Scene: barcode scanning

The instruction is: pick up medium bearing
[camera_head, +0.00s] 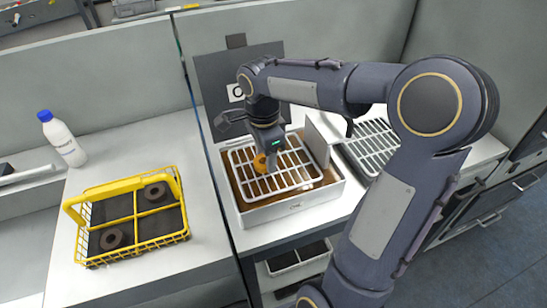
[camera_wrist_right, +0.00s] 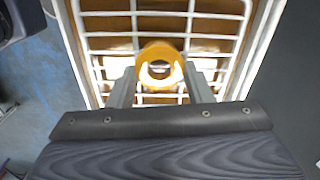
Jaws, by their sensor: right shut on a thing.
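The medium bearing (camera_wrist_right: 160,54) looks like a thick orange ring with a hole through it. My right gripper (camera_wrist_right: 162,84) has a finger on each side of it and is shut on it. In the head view the bearing (camera_head: 261,163) shows as a small orange shape at the fingertips, partly hidden by my right gripper (camera_head: 266,155). It is over the white wire rack (camera_head: 299,181) in the white box (camera_head: 254,217), which holds brown liquid. Whether it touches the rack I cannot tell. My left gripper is not in view.
A yellow wire basket (camera_head: 186,223) with two dark rings (camera_head: 112,238) stands on the left counter. A white bottle (camera_head: 62,140) with a blue cap is behind it. Another white rack (camera_head: 376,147) lies right of the box. A dark panel (camera_head: 215,75) stands behind.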

